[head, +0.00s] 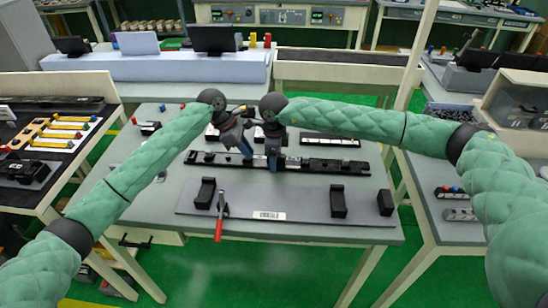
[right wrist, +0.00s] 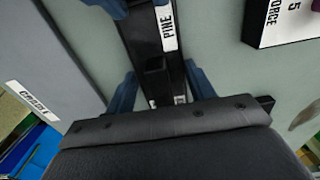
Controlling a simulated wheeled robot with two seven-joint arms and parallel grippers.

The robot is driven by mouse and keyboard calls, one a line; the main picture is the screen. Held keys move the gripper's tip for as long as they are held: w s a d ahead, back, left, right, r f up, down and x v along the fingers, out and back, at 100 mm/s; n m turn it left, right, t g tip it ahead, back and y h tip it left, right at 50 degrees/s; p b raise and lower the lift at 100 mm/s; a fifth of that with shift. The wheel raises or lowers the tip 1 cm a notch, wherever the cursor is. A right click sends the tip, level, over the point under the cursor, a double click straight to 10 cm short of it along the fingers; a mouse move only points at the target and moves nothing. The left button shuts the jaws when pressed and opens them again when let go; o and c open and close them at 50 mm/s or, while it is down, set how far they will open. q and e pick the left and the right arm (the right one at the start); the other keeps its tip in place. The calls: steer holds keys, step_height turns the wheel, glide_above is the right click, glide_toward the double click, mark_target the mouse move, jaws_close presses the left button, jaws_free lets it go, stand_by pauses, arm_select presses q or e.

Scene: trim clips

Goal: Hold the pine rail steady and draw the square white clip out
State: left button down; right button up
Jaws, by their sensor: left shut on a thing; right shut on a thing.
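The pine rail (right wrist: 152,65) is a narrow dark bar with a white PINE label (right wrist: 167,28) in the right wrist view. In the head view it sits in the long black strip (head: 335,166). My left gripper (head: 247,156) is shut across the rail; a blue finger shows at the top of the wrist view. My right gripper (head: 273,162) is beside it, its blue fingers (right wrist: 162,82) against both sides of the rail. Small white patches (right wrist: 180,99) show between these fingers. I cannot tell whether they are the square white clip, which is otherwise hidden.
A grey plate with a barcode label (head: 268,215), black blocks (head: 338,203) and a red-handled lever (head: 219,228) lie in front of the strip. A black block labelled FORCE 5 (right wrist: 288,8) is nearby. The grey table (head: 160,190) has free room at the left.

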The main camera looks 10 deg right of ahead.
arm_select(q)
steer(key=shift+r, duration=0.55)
